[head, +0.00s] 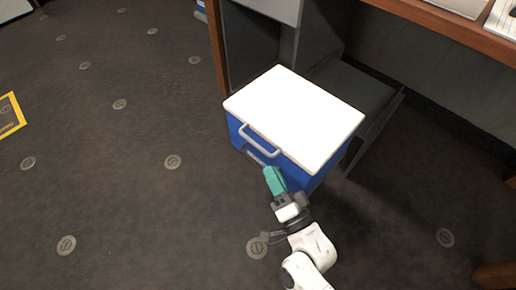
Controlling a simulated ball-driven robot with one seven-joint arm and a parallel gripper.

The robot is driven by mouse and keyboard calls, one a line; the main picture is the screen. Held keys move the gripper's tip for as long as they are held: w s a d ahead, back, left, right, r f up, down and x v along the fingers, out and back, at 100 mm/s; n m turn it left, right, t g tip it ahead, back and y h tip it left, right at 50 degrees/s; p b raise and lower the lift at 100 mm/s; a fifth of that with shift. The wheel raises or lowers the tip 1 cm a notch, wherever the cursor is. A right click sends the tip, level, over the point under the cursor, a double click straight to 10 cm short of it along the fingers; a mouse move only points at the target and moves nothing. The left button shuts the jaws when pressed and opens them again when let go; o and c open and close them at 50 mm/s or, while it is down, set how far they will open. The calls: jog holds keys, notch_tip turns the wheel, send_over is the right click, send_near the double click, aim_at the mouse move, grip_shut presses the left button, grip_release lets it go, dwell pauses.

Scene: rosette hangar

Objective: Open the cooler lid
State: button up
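The cooler (313,181) is a blue box on the dark floor, in the middle of the head view. Its white lid (295,115) lies flat and closed on top. A pale handle (260,141) sticks out along the lid's front left edge. My gripper (270,172), with teal fingers, is at the cooler's front side, below and slightly right of the handle in the picture. I cannot tell whether the fingers touch the cooler. The gap between the fingers is too small to make out, so open or shut is unclear.
A desk with a wooden top (450,27) and grey panels stands right behind the cooler. A yellow-framed mark (11,115) lies at the far left. The floor left and in front of the cooler is clear, with round studs.

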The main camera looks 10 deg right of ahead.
aim_at(258, 146)
jog(key=b+x, duration=0.1)
jog(key=x, duration=0.8)
jog(key=shift+b, duration=0.35)
grip_shut()
